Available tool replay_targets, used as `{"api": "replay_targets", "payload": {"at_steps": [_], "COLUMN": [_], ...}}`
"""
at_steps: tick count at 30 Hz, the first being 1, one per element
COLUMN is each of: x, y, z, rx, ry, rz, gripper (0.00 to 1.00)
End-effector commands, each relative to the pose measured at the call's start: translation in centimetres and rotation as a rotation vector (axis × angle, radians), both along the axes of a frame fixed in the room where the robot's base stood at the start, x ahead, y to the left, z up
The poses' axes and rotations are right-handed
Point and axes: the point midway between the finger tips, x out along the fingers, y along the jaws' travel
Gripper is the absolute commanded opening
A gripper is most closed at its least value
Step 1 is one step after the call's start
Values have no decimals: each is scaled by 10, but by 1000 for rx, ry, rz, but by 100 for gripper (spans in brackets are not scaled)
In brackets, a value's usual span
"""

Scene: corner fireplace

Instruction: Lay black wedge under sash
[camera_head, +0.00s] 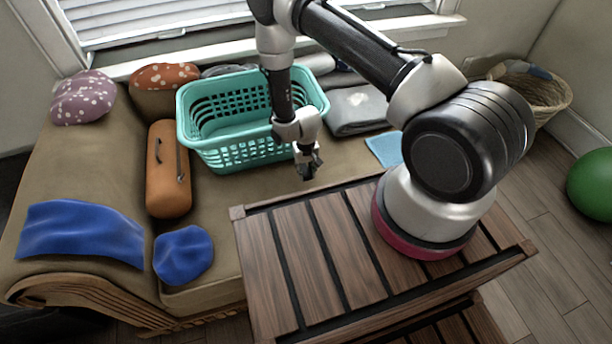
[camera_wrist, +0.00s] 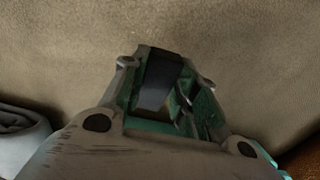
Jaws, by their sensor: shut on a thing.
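My gripper (camera_head: 308,168) hangs over the tan sofa seat, in front of the teal basket, pointing down. It is shut on a small dark thing that looks like the black wedge (camera_wrist: 162,72), seen between the fingers in the wrist view. Much of the wedge is hidden by the gripper in the head view. The window sash (camera_head: 190,38) is at the back, behind the sofa, with white blinds above it. The gripper and wedge are well apart from it.
The teal basket (camera_head: 205,140) stands on the sofa (camera_head: 80,170) between my gripper and the window. An orange bolster (camera_head: 167,190), cushions, a folded grey cloth (camera_head: 358,108) and a light blue cloth (camera_head: 385,149) lie around. A slatted wooden table (camera_head: 300,250) is in front.

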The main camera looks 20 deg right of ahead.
Motion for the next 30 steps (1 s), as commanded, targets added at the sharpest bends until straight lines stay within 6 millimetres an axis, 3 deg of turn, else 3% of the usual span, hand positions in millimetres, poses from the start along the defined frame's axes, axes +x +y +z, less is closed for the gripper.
{"api": "replay_targets", "payload": {"at_steps": [9, 20, 21, 23, 30], "x": [0, 0, 0, 0, 0], "y": [0, 0, 0, 0, 0], "z": [-41, -45, -44, -44, -44], "rx": [0, 0, 0, 0, 0], "ry": [0, 0, 0, 0, 0], "rz": [0, 0, 0, 0, 0], "gripper": [10, 10, 37, 48, 51]}}
